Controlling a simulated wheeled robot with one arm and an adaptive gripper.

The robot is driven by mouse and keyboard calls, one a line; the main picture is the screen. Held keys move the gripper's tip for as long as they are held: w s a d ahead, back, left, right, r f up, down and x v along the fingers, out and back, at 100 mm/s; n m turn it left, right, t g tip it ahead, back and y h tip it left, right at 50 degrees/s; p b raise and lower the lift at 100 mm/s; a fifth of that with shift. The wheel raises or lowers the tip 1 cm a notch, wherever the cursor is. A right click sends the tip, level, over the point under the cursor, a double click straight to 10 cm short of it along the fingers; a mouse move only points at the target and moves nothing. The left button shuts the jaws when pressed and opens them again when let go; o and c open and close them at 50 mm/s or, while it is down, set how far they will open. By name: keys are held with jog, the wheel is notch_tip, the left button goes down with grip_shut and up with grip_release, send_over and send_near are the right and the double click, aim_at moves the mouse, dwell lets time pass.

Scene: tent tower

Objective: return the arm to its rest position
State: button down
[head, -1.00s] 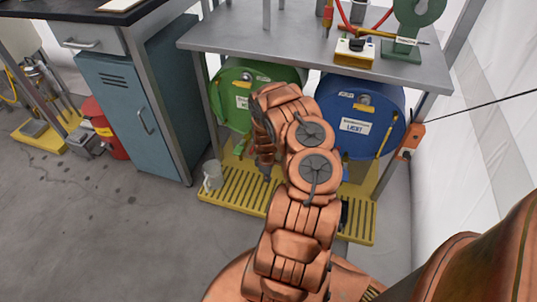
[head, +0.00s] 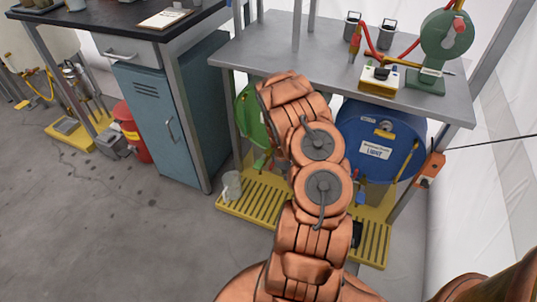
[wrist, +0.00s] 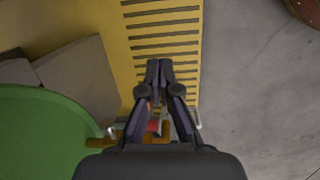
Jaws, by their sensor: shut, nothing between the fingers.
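My arm (head: 305,190) reaches up the middle of the head view, in front of the bench. My gripper is hidden behind it there. In the wrist view my gripper (wrist: 159,66) is shut and empty, its dark fingertips together over the yellow slatted grate (wrist: 133,60). The green drum (wrist: 45,130) is at the lower left of that view. A brass tap with a red part (wrist: 153,127) shows between the finger links; I cannot tell its distance from the gripper.
A grey bench (head: 300,50) stands over the green drum (head: 252,120) and blue drum (head: 385,150). A light mug (head: 232,185) is at the grate's left end. A blue cabinet (head: 165,125) and red bin (head: 132,132) stand left. The floor (head: 110,240) is open at front left.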

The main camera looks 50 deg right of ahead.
jog(key=shift+r, duration=0.1)
jog(key=a+r+m+p, duration=0.1)
jog(key=a+r+p, duration=0.2)
jog(key=r, duration=0.7)
jog(key=a+r+m+h+p, duration=0.1)
jog(key=a+r+p, duration=0.2)
jog(key=r, duration=0.7)
jog(key=a+r+p, duration=0.3)
jog(key=r, duration=0.6)
jog(key=s+a+r+m+p, duration=0.1)
jog(key=s+a+r+p, duration=0.15)
jog(key=a+r, duration=0.6)
jog(key=s+a+r+m+p, duration=0.1)
jog(key=a+r+p, duration=0.35)
jog(key=r, duration=0.65)
jog(key=s+a+r+y+p, duration=0.2)
jog(key=s+a+r+p, duration=0.8)
jog(key=s+a+r, duration=0.7)
jog(key=shift+s+a+r+n, duration=0.2)
jog(key=shift+s+a+n, duration=0.25)
jog(key=shift+a, duration=0.25)
jog(key=shift+d, duration=0.1)
